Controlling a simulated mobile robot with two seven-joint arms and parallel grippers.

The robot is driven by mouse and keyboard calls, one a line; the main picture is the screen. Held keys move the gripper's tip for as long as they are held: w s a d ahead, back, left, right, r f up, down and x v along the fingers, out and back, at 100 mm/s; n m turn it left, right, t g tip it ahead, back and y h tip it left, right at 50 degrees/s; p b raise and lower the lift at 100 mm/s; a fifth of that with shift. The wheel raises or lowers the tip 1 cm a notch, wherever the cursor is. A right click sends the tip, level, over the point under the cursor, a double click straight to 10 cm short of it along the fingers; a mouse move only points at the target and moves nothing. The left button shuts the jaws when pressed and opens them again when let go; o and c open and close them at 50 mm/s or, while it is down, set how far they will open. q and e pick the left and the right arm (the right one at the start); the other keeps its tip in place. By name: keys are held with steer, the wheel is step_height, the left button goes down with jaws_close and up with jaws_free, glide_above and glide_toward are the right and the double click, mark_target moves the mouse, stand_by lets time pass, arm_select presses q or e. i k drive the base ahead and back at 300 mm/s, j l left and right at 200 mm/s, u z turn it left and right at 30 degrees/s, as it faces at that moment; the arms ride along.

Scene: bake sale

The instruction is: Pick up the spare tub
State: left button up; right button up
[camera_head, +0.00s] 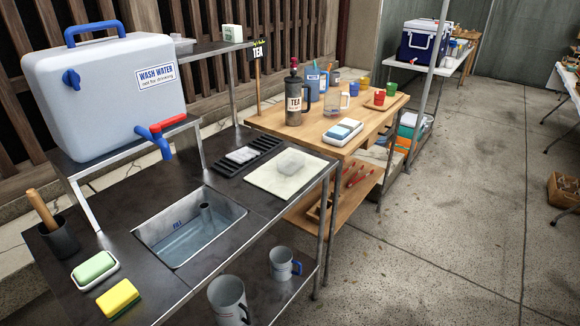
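A small translucent tub (291,161) rests on a pale cloth or mat (262,184) at the right end of the dark metal sink counter. No label on it is readable, so I cannot tell for certain that it is the spare tub. A blue and white box-like item (342,131) lies on the wooden table beyond, and I cannot tell what it holds. Neither of my grippers shows in the head view.
A sink (190,228) with water is set in the counter (115,225). A large wash-water container (105,95) stands at the back left. A dark rack (262,155) lies beside the mat. The wooden table (287,130) holds a tea flask (294,100) and cups. Open floor (450,220) lies right.

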mark_target(292, 162)
steer(key=i+l+u, duration=0.2)
steer(key=l, duration=0.2)
steer(key=l+u, duration=0.15)
steer(key=l, duration=0.25)
steer(key=i+l+u, duration=0.2)
steer(key=l, duration=0.2)
steer(key=l+u, duration=0.2)
steer(key=l, duration=0.25)
